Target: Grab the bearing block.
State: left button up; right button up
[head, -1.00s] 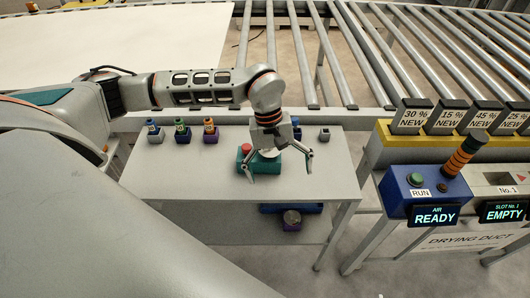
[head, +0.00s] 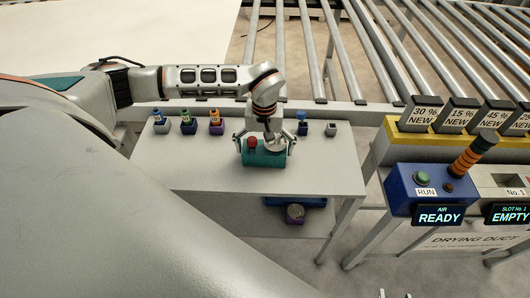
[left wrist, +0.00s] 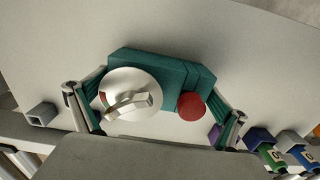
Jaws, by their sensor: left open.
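A teal block (head: 264,158), apparently the bearing block, sits on the grey table. It carries a pale round disc with a metal tab and a red knob. My left gripper (head: 264,147) is open above it, with one finger at each end of the block. In the left wrist view, the block (left wrist: 180,76) lies between the spread fingers (left wrist: 160,110), the disc on the left and the red knob on the right. I cannot tell whether the fingers touch it.
Small holders with coloured bottles (head: 188,122) stand at the table's back left. A blue-topped piece (head: 302,124) and a grey square socket (head: 331,129) stand right of the gripper. A blue tray (head: 317,202) is on the lower shelf. A blue control box (head: 405,190) is right.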

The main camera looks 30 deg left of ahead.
pick_arm(q)
jog(key=shift+f, duration=0.15)
jog(key=shift+w, duration=0.1)
jog(key=c, duration=1.4)
